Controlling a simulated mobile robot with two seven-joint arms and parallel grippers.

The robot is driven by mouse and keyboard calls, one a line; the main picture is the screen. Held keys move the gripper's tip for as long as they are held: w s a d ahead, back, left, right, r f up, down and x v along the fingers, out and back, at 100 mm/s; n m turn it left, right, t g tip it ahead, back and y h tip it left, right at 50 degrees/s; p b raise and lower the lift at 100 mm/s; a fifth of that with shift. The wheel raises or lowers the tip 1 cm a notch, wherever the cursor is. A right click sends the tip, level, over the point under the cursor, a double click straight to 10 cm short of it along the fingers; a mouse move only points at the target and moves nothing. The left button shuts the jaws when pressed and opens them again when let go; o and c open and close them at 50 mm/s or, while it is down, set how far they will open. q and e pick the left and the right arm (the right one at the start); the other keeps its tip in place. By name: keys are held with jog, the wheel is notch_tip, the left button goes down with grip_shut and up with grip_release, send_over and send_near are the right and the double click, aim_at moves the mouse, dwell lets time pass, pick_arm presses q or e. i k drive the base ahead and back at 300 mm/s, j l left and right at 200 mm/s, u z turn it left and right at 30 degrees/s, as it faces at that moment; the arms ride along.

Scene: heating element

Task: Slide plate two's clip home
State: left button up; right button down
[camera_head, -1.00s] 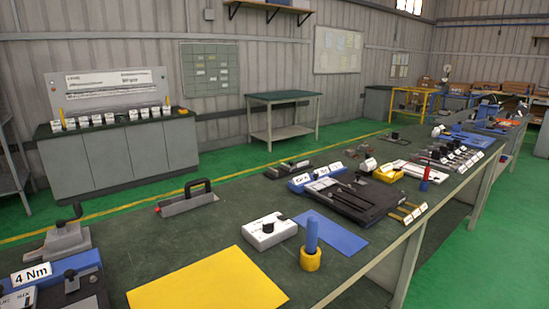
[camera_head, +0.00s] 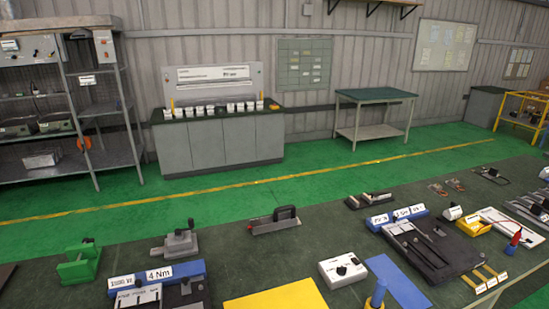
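Neither of my grippers shows in the head view. I cannot tell which thing is plate two, and its clip is too small to make out. A dark fixture plate (camera_head: 440,250) with a blue labelled block (camera_head: 396,217) lies on the bench at the right. Another dark fixture (camera_head: 186,294) with a blue block (camera_head: 185,269) labelled "4 Nm" is at the lower left of centre, cut off by the bottom edge. The labels on the plates are mostly too small to read.
The dark green bench (camera_head: 250,255) runs across the front. On it are a green clamp (camera_head: 80,264), a grey vice-like block (camera_head: 178,245), a black-handled tool (camera_head: 274,221), a white control box (camera_head: 343,269), a yellow sheet (camera_head: 280,298) and a blue sheet (camera_head: 402,284).

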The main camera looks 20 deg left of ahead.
aim_at(186, 287)
jog(key=u, duration=1.35)
